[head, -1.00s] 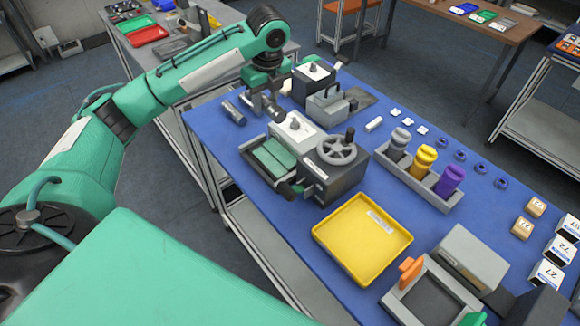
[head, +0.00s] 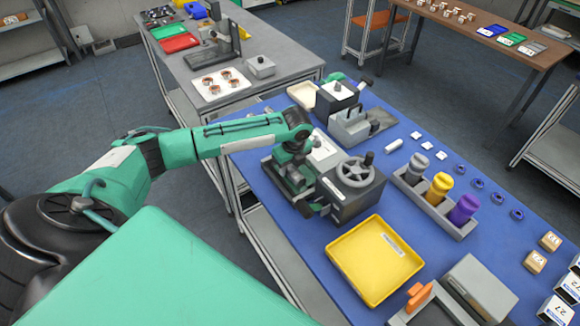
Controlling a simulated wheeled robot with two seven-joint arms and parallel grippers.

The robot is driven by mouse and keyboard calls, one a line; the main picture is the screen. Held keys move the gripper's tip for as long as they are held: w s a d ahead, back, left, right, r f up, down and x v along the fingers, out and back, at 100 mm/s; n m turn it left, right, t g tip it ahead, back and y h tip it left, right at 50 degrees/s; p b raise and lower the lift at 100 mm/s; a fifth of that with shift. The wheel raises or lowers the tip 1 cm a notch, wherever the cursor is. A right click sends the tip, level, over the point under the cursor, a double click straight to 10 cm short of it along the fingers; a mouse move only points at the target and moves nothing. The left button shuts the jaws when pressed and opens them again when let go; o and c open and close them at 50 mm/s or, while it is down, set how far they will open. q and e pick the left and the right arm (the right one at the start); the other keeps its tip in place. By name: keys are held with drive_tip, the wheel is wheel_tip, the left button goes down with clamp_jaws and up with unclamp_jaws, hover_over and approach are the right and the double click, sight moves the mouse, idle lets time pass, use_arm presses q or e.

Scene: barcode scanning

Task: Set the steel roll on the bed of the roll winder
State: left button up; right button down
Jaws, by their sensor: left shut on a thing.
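The roll winder (head: 348,204) stands on the blue table, a dark box with a grey handwheel on top. Its bed (head: 269,174), with green parts inside, lies on the left side of the box. My left gripper (head: 297,179) points down over the bed, close to the winder's box. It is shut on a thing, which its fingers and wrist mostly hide. I cannot tell whether the held thing touches the bed. The steel roll does not show clearly. My right gripper is not in view.
A yellow tray (head: 376,287) lies in front of the winder. A grey rack (head: 438,211) with grey, yellow and purple cylinders stands to the right. A grey block device (head: 350,128) stands behind the winder. Free blue tabletop lies between the winder and the rack.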

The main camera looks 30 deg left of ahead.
sight(293, 169)
use_arm(q)
drive_tip(key=shift+f, duration=0.75)
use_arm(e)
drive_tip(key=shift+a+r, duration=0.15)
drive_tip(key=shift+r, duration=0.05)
use_arm(q)
drive_tip(key=shift+f, duration=0.15)
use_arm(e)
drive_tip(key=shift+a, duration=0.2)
use_arm(q)
drive_tip(key=o, duration=1.2)
drive_tip(key=shift+o, duration=0.2)
drive_tip(key=shift+r, duration=0.45)
wheel_tip(293, 169, up, 11)
drive_tip(key=d+b, duration=0.1)
drive_tip(key=b, duration=0.1)
drive_tip(key=shift+s+d+r+b, duration=0.15)
drive_tip(key=shift+s+d+b, duration=0.15)
drive_tip(key=shift+s+b, duration=0.05)
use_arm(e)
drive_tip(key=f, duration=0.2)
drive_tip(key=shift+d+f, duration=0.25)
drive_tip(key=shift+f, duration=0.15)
